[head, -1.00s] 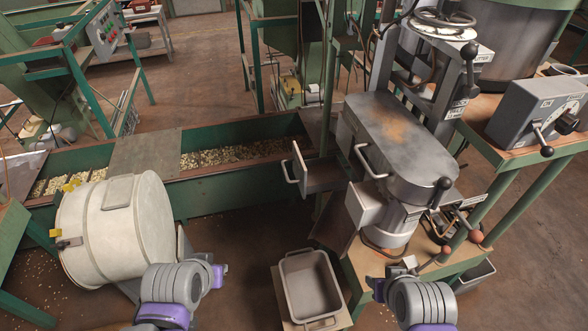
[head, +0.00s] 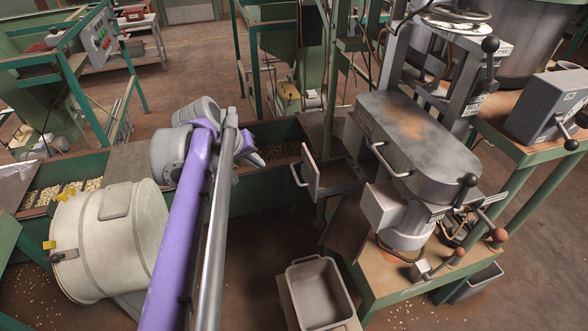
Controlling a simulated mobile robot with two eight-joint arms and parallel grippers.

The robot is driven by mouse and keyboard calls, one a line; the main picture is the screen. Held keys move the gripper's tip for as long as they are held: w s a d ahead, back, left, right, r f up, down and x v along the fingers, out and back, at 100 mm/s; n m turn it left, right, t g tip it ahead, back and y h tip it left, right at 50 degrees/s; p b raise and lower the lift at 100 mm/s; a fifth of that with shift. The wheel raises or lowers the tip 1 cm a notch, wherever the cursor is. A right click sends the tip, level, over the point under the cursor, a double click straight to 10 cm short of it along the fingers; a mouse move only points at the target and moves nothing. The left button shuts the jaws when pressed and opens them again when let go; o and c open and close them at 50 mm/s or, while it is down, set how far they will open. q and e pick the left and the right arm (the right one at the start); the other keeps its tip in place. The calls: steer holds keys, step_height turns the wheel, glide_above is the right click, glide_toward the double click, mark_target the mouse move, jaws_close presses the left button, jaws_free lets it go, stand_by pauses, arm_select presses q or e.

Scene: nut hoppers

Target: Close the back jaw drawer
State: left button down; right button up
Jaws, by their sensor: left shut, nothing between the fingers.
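A drawer (head: 338,174) with a pale front and a bar handle stands pulled out from the left side of the grey machine (head: 412,140); it looks like the back jaw drawer. Its box is open at the top, and the handle faces left. My right gripper is out of view.
A cream drum (head: 92,245) stands at lower left, and a green trough (head: 245,192) holding nuts runs behind my arm. A grey bin (head: 318,297) stands below the drawer. Levers with round knobs (head: 499,235) stick out at the machine's front right.

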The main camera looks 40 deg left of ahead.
arm_select(q)
steer(key=w+d+f, duration=0.2)
steer(key=w+f, duration=0.6)
steer(key=shift+w+d+f, duration=0.2)
steer(key=shift+d+f, duration=0.05)
steer(key=shift+f, duration=0.15)
steer(key=w+d, duration=0.4)
steer(key=w, duration=0.1)
steer(key=w+d, duration=0.3)
steer(key=w, duration=0.1)
steer(key=w+d, duration=0.4)
steer(key=w, duration=0.1)
steer(key=shift+w+d, duration=0.35)
